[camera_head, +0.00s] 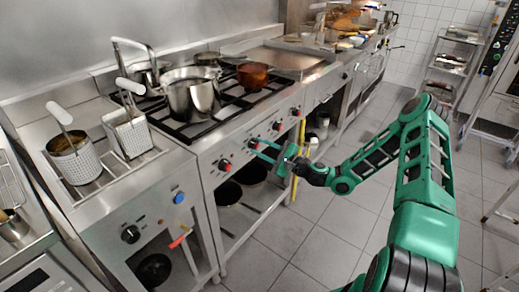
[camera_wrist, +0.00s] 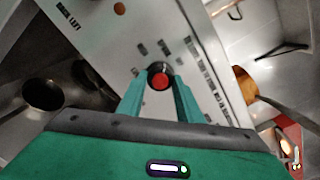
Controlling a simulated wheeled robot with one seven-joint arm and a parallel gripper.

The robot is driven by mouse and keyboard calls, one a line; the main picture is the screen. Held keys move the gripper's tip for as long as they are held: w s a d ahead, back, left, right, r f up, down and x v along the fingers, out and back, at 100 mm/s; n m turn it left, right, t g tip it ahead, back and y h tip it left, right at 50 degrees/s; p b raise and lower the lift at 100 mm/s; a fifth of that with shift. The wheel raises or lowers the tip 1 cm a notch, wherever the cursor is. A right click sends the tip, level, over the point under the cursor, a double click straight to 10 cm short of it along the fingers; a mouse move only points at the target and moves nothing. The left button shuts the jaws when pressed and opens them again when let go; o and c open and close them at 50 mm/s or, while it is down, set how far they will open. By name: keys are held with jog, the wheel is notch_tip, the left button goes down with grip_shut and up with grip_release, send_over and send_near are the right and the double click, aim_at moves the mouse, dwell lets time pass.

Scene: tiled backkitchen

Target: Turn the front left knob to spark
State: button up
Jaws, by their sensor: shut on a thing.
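The stove front (camera_head: 238,178) carries a row of several red-and-black knobs in the head view. The leftmost knob (camera_head: 224,165) is free. My gripper (camera_head: 258,148) reaches in from the right to the second knob from the left (camera_head: 253,143). In the wrist view, a round red-faced knob (camera_wrist: 160,79) with a dark rim sits between the two green fingertips. The fingers are shut on it, one on each side. Printed marks surround this knob, but they are too blurred to read. Which mark it points to cannot be told.
A steel pot (camera_head: 193,94) and a copper pot (camera_head: 252,76) stand on the burners above. A fryer with two baskets (camera_head: 80,163) adjoins on the left. Pans (camera_head: 228,193) lie on the shelf below. The tiled floor in front is mostly clear.

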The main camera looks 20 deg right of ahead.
jog(key=shift+n, duration=0.3)
jog(key=o, duration=1)
jog(key=shift+o, duration=0.2)
jog(key=shift+s, duration=0.15)
jog(key=v, duration=1)
jog(key=shift+s+d, duration=0.15)
